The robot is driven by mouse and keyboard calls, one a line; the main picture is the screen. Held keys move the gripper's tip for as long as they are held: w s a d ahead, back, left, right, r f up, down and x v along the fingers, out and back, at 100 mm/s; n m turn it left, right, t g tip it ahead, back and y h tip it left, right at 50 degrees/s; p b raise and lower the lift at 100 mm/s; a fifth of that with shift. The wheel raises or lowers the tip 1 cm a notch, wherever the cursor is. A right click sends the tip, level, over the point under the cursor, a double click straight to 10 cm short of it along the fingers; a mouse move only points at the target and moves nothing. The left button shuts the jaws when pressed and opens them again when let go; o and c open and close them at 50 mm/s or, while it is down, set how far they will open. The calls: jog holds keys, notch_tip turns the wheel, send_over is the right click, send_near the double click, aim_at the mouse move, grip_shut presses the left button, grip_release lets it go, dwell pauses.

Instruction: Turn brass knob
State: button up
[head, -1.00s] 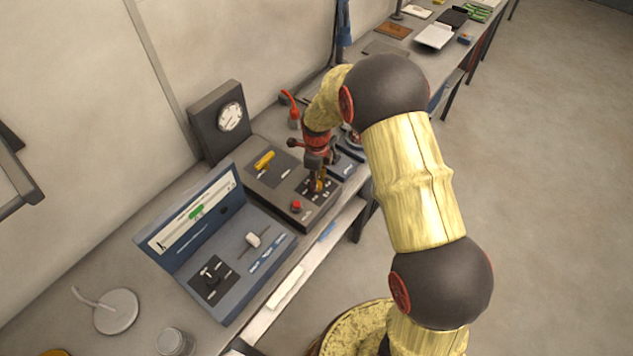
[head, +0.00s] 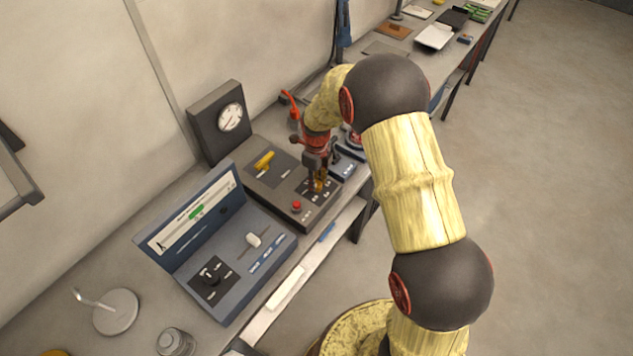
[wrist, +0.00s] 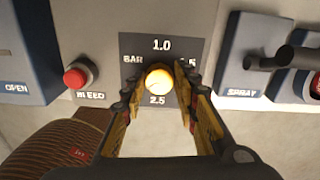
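The brass knob (wrist: 158,82) is round and yellow. It sits on a dark square plate (wrist: 162,48) marked 1.0, BAR and 2.5; another mark on the right is partly hidden. My gripper (wrist: 160,90) is over the knob, with one finger on its left and one on its right. The fingers stand apart, and narrow gaps seem to show between them and the knob. In the head view my gripper (head: 319,184) points down at the grey panel (head: 262,193), and the knob is mostly hidden there.
A red button (wrist: 76,77) labelled BLEED is left of the plate. A dark lever (wrist: 285,60) stands to the right, by the SPRAY label. A yellow handle (head: 264,160) is on the same panel. A gauge box (head: 220,120) stands behind, and a blue console (head: 238,262) nearer.

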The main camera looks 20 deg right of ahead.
aim_at(317, 183)
jog(key=o, duration=0.4)
notch_tip(317, 183, up, 12)
jog(key=shift+f, duration=0.1)
dwell(0.6)
dwell(0.4)
